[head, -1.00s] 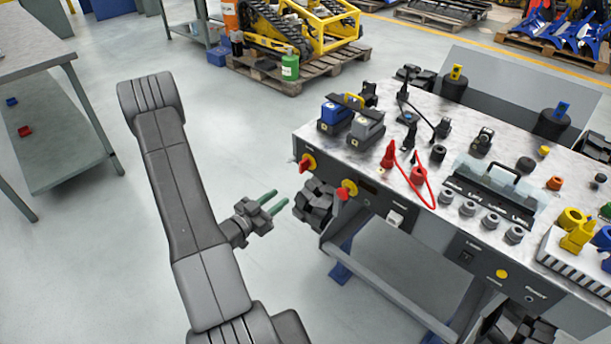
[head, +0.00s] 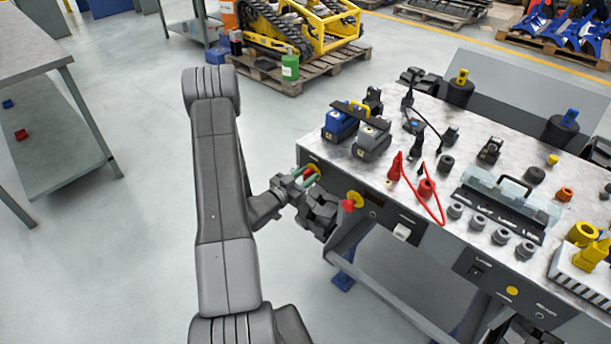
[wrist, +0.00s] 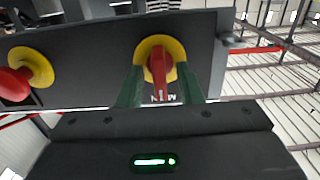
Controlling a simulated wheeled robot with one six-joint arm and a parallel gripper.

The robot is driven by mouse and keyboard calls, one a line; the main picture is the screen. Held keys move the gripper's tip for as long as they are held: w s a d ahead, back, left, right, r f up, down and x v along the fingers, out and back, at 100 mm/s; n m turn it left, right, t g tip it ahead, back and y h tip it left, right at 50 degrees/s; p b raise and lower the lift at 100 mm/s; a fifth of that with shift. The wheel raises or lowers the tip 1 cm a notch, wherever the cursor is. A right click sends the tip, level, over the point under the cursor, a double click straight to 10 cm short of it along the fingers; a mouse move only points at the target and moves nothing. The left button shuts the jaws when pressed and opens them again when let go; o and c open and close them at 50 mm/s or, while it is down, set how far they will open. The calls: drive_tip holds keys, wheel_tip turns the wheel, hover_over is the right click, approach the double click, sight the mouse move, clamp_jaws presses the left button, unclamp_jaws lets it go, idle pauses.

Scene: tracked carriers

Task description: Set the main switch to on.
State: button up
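The main switch is a red rotary handle on a yellow disc (wrist: 159,66) on the dark front panel of the bench, at its left end. In the wrist view the handle stands nearly upright, with a partly hidden label below it. My gripper (wrist: 160,84) has its two green fingers on either side of the handle, with small gaps that look clear of it. In the head view my gripper (head: 305,177) is at the switch (head: 312,171), hiding part of it.
A red mushroom button on a yellow disc (wrist: 18,77) sits beside the switch; it also shows in the head view (head: 352,201). The bench top (head: 408,165) carries battery-like blocks, a red cable and several knobs. Floor left of the bench is clear.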

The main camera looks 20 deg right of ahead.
clamp_jaws()
